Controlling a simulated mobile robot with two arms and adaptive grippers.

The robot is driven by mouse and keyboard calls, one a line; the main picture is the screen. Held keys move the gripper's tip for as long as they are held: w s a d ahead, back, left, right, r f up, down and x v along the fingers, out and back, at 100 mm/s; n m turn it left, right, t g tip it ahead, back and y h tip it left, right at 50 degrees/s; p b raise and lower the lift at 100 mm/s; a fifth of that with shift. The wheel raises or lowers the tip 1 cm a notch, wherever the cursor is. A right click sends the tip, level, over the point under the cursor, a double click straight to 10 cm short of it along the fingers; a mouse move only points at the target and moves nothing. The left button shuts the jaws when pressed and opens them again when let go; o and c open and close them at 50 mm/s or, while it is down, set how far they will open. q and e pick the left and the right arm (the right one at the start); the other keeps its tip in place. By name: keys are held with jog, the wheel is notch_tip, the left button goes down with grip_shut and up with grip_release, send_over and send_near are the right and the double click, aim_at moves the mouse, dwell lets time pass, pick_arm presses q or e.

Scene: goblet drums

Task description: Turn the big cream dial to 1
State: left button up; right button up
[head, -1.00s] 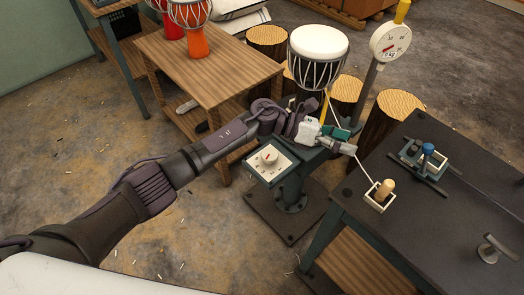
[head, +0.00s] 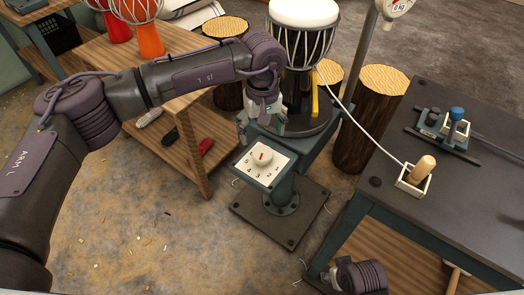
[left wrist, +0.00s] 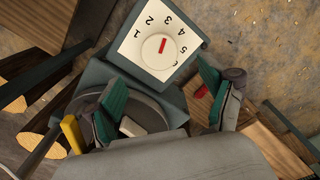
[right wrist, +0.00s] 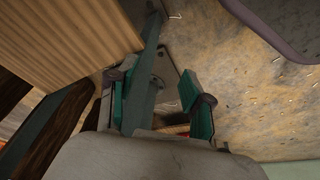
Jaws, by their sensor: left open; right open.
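The big cream dial (head: 263,158) is a round knob with a red mark, on a square cream plate with black numbers. The plate is on a dark green stand below a white-topped drum (head: 304,45). The dial also shows in the left wrist view (left wrist: 159,50); its red mark lies toward 3, away from 1. My left gripper (head: 259,119) is open, pointing down just behind the dial, not touching it. Its fingers (left wrist: 160,98) are apart with nothing between them. My right gripper is open and empty in the right wrist view (right wrist: 155,97), low by the workbench.
A dark workbench (head: 460,180) stands at the right, with a wooden-handled peg in a cream holder (head: 415,176) and a white cord running to the drum. A wooden table (head: 185,110) with red and orange drums is at the left. Log stumps (head: 370,120) stand behind.

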aim_at(262, 152)
pick_arm(q)
notch_tip(262, 152, down, 7)
jog(key=shift+r, duration=0.1)
jog(key=shift+f+b, duration=0.3)
pick_arm(e)
notch_tip(262, 152, up, 2)
jog(key=shift+w+r, duration=0.15)
jog(key=shift+r, duration=0.1)
pick_arm(q)
jog(key=c, duration=1.1)
jog(key=shift+c, duration=0.2)
pick_arm(e)
jog(key=shift+f, duration=0.15)
